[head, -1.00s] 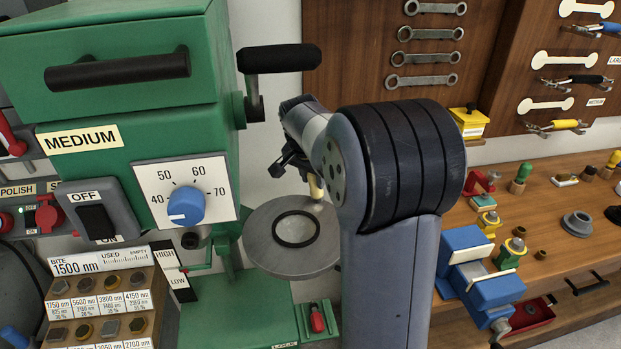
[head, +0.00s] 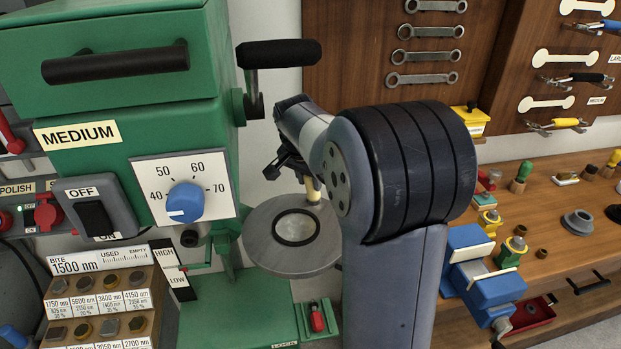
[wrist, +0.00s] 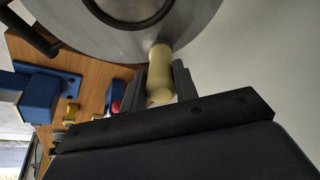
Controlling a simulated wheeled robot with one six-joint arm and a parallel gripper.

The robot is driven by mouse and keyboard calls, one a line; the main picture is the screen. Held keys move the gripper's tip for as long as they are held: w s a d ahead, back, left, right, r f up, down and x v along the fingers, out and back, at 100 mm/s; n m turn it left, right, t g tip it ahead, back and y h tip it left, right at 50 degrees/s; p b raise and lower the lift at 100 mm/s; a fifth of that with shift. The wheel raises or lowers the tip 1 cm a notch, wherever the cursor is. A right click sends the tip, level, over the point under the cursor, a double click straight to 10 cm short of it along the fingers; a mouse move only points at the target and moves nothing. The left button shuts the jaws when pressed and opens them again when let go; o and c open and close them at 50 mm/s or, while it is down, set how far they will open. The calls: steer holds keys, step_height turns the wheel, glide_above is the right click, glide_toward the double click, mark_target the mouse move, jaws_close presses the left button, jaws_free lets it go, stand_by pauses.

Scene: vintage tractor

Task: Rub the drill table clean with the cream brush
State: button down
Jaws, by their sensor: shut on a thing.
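The drill table (head: 262,246) is a round grey disc with a dark ring around a paler centre, below the green drill in the head view. Its underside or face also fills the top of the wrist view (wrist: 188,22). My gripper (wrist: 161,82) is shut on the cream brush (wrist: 160,72), which is held between the two dark fingers. In the head view the brush (head: 312,188) points down at the table's back right edge, beside the ring. Whether it touches the surface I cannot tell. My arm hides part of the table's right side.
The green drill (head: 120,140) with its black-handled crank (head: 278,54) stands left of my arm. A bit rack (head: 105,305) is at front left. A workbench (head: 550,215) with a blue vice (head: 485,275) lies to the right.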

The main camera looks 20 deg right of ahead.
steer(key=shift+w+d, duration=0.1)
steer(key=shift+w+d+f, duration=0.1)
steer(key=shift+w+d, duration=0.4)
steer(key=shift+d, duration=0.1)
steer(key=shift+s+a, duration=0.15)
steer(key=shift+s+a, duration=0.45)
steer(key=shift+a, duration=0.15)
steer(key=shift+w+d, duration=0.1)
steer(key=shift+d, duration=0.05)
steer(key=shift+w+d+p, duration=0.3)
steer(key=shift+w+d, duration=0.25)
steer(key=shift+d, duration=0.1)
steer(key=shift+s+a, duration=0.15)
